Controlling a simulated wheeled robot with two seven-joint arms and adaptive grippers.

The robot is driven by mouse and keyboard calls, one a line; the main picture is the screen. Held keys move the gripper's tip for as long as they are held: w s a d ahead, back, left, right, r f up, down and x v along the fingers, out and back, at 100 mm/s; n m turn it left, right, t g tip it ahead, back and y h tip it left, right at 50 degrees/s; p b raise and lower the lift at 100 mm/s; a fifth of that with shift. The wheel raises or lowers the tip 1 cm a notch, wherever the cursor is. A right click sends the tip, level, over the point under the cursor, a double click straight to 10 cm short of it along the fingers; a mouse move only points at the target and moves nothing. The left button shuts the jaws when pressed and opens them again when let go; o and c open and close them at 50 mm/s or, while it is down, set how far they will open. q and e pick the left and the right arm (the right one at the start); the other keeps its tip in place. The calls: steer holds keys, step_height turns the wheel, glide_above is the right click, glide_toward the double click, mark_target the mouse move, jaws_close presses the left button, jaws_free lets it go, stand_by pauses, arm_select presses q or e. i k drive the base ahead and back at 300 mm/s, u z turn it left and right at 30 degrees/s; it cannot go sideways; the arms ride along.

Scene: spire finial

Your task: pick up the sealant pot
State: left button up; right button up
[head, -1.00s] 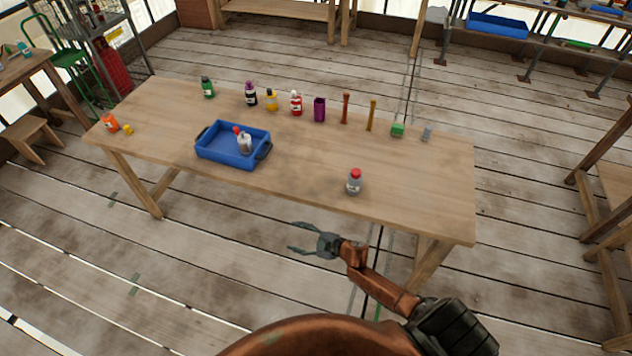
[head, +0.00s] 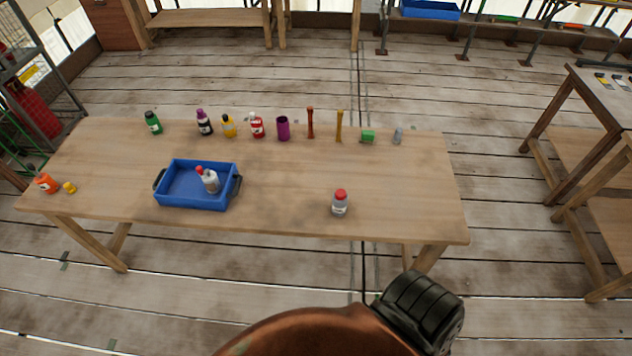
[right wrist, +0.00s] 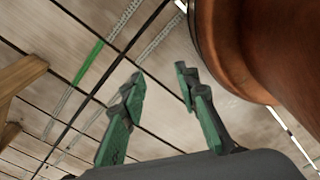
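A grey pot with a red lid and a pale label (head: 340,204) stands upright near the front edge of the wooden table (head: 290,215), right of centre. A similar pale grey, red-capped container (head: 209,180) is in the blue tray (head: 190,203), and it looks tilted. I cannot read the labels to tell which is the sealant pot. My right gripper (right wrist: 160,78) shows in the right wrist view with its fingers apart and nothing between them, over the plank floor. It is out of the head view. My left gripper is not in view.
Along the table's back stand several items, including a green bottle (head: 153,122), a purple cup (head: 283,128) and a green block (head: 368,137). An orange pot (head: 47,183) is at the left end. The tabletop around the red-lidded pot is clear. Another table (head: 600,95) stands at right.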

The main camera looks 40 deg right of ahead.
mark_target(338, 207)
steer(key=i, duration=1.4)
steer(key=z, duration=2.05)
